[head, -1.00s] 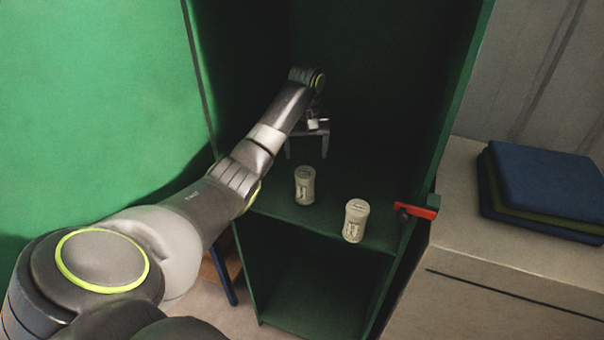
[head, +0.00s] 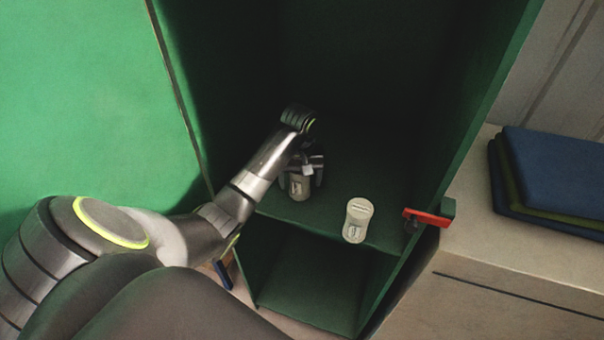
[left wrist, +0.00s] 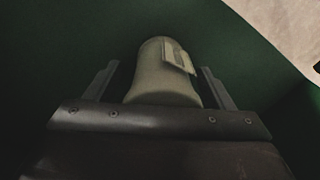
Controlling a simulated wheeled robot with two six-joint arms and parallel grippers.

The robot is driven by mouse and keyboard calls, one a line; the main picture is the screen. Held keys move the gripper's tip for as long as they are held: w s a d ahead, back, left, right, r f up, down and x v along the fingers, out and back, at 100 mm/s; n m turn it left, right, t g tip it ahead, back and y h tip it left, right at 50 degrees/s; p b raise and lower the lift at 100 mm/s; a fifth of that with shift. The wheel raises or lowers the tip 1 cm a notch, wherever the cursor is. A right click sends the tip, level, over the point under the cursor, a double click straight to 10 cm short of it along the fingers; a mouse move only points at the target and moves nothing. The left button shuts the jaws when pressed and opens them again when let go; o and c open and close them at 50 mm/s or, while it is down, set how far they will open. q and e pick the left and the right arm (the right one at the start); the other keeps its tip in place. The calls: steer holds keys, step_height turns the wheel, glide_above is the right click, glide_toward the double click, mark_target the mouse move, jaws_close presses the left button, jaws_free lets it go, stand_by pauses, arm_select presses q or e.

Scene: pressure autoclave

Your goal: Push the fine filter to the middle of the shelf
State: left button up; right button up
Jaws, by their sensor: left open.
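Two pale, waisted canisters with labels stand upright on the green cabinet's shelf (head: 335,225). I cannot read which one is the fine filter. The right canister (head: 358,221) stands free near the shelf's front edge. The left canister (head: 299,189) stands further left and slightly deeper. My left gripper (head: 302,178) is open at the left canister, coming from its rear side, with a finger on either side. In the left wrist view this canister (left wrist: 160,72) sits between the spread fingers; I cannot tell whether they touch it. My right gripper is out of view.
A red latch (head: 428,217) sticks out at the cabinet's right front edge. Cabinet walls close in the shelf left and right. A lower compartment (head: 312,288) looks empty. Folded blue and green cloths (head: 560,180) lie on the counter at right.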

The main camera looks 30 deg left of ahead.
arm_select(q)
steer(key=shift+s, duration=0.1)
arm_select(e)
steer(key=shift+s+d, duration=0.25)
